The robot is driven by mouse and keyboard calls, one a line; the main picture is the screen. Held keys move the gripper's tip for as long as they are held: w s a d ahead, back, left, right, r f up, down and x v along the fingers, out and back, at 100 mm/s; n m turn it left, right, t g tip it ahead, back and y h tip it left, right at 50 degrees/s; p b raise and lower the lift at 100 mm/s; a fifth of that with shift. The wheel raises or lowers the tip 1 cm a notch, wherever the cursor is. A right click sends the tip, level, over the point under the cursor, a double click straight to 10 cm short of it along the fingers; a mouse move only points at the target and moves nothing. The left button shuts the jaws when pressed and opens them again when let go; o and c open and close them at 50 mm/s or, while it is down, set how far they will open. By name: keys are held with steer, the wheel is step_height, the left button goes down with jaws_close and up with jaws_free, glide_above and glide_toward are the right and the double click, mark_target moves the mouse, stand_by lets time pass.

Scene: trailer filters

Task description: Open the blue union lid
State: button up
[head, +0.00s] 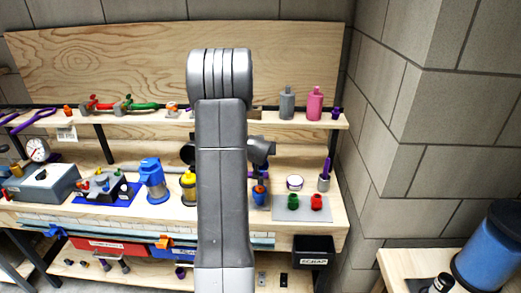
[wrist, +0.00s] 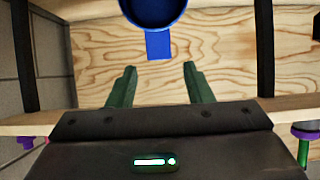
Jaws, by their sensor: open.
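In the wrist view a round blue part (wrist: 153,14) with a flat blue tab (wrist: 159,44) shows at the top edge, partly cut off. It looks like the blue union lid, but I cannot be sure. My gripper (wrist: 159,76) is open, its two green fingers apart with nothing between them. The blue tab lies beyond the fingertips, roughly centred between them. In the head view my arm hides most of the gripper. A blue-topped canister (head: 152,181) stands on the bench left of my arm, and a small blue-and-orange fitting (head: 260,192) stands just right of it.
The upper shelf (head: 160,118) holds red and green valves, a grey bottle (head: 287,103) and a pink bottle (head: 315,103). A grey mat (head: 302,212) carries a green and a red part. A black scrap bin (head: 313,251) hangs at the bench front. A block wall stands right.

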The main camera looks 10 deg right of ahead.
steer(key=shift+f, duration=0.25)
steer(key=shift+s, duration=0.2)
steer(key=v, duration=1.3)
steer(key=shift+s+r+p, duration=0.15)
steer(key=shift+r+p, duration=0.15)
steer(key=shift+r, duration=0.05)
